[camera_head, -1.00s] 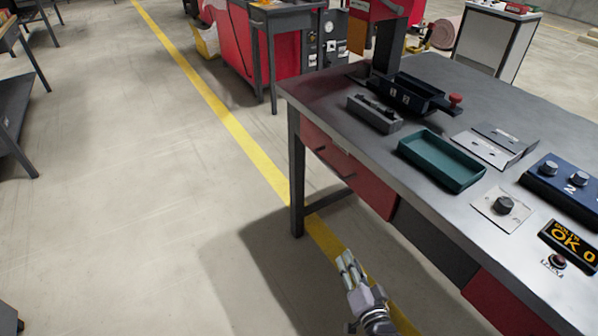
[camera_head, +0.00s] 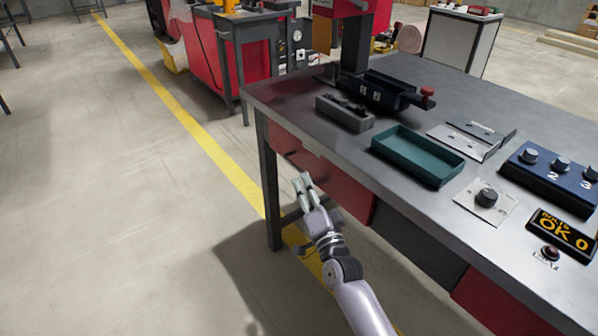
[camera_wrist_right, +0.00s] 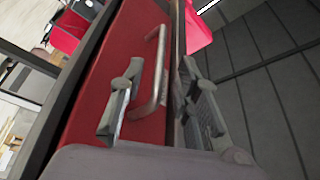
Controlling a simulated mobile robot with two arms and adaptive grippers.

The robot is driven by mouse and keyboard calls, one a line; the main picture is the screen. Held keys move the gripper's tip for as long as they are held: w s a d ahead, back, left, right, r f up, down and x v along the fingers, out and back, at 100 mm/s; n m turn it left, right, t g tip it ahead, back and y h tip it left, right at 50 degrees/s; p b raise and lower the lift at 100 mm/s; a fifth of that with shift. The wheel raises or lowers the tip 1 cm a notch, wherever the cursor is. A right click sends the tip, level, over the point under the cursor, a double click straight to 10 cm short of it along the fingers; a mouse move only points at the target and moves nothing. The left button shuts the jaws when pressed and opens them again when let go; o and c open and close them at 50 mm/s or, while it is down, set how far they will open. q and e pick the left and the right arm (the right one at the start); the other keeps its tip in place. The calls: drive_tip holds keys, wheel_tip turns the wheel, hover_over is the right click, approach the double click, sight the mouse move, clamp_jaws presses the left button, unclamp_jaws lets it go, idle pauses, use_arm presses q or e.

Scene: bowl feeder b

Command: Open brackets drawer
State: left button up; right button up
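The red drawer front (camera_head: 345,195) is under the left end of the workbench and looks flush with the bench. Which drawer is labelled brackets is not readable. Its front (camera_wrist_right: 100,70) fills the left half of the right wrist view, with a silver bar handle (camera_wrist_right: 157,80) on it. My right gripper (camera_head: 303,188) is in front of the drawer in the head view. In the wrist view its two fingers (camera_wrist_right: 160,100) are apart, one on each side of the handle's line; whether they touch it is unclear. My left gripper is not in view.
The bench top (camera_head: 420,205) carries a green tray (camera_head: 417,158), metal plates (camera_head: 470,140), a knob panel (camera_head: 487,198) and a blue button box (camera_head: 550,175). A dark drawer front (camera_head: 420,243) is to the right. The floor left of the bench is clear.

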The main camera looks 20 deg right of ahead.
sight(299, 168)
use_arm(q)
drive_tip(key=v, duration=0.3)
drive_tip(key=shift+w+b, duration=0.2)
drive_tip(key=shift+b, duration=0.15)
use_arm(e)
drive_tip(key=x, duration=0.6)
clamp_jaws()
